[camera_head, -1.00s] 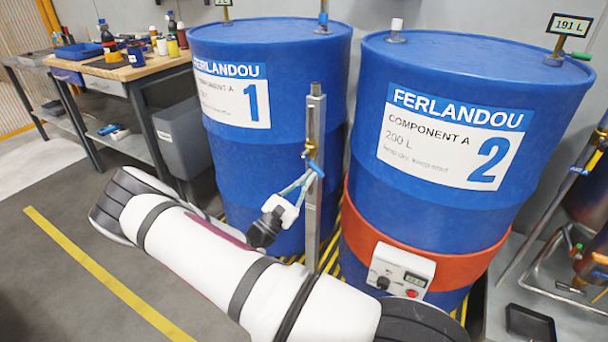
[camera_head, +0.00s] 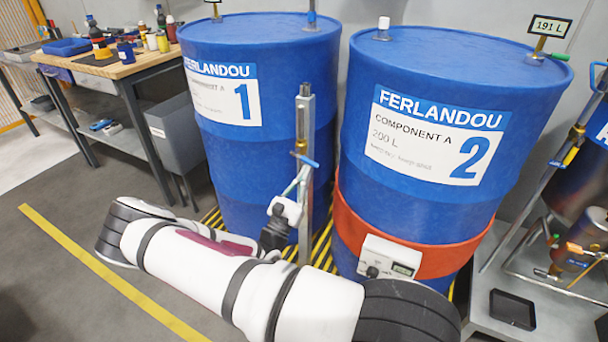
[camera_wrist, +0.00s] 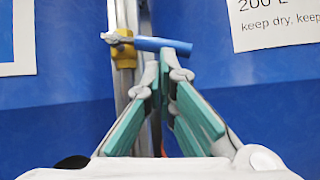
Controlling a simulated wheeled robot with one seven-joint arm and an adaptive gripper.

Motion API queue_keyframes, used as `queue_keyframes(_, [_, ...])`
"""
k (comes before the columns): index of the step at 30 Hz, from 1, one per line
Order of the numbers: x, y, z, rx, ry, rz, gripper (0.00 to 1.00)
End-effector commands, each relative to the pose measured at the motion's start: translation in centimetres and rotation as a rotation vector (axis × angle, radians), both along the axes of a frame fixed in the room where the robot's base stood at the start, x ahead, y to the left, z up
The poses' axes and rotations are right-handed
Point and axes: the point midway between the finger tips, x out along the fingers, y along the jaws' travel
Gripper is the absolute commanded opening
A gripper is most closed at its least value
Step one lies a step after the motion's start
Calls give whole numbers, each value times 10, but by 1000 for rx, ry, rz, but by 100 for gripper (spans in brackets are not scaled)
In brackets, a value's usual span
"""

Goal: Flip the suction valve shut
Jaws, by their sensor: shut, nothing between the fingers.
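A small brass valve (camera_head: 300,147) with a blue lever (camera_head: 310,162) sits on the upright metal post between the two blue drums. In the wrist view the brass body (camera_wrist: 123,50) is on the post and the blue lever (camera_wrist: 165,44) sticks out sideways to the right, roughly level. My gripper (camera_head: 304,174) is at the post, just below the lever. In the wrist view the green-padded fingers of my gripper (camera_wrist: 167,70) are together and empty, their tips just under the lever's outer part. I cannot tell whether they touch it.
Drum 1 (camera_head: 230,150) stands behind left of the post, drum 2 (camera_head: 400,190) close on the right with a red heater band (camera_head: 430,240). Another blue-handled valve (camera_head: 570,157) is on pipework at the right. A workbench (camera_head: 150,62) stands at the left; the floor before it is clear.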

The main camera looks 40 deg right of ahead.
Motion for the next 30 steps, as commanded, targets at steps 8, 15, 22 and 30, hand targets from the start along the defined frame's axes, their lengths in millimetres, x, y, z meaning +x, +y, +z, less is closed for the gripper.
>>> queue_keyframes(8, [6, 10, -27, 1, 0, 0, 0])
queue_keyframes(15, [3, 44, -57, 1, 2, 0, 0])
queue_keyframes(22, [-3, 80, -80, 1, 2, -1, 0])
queue_keyframes(30, [-7, 98, -91, 0, 1, -4, 0])
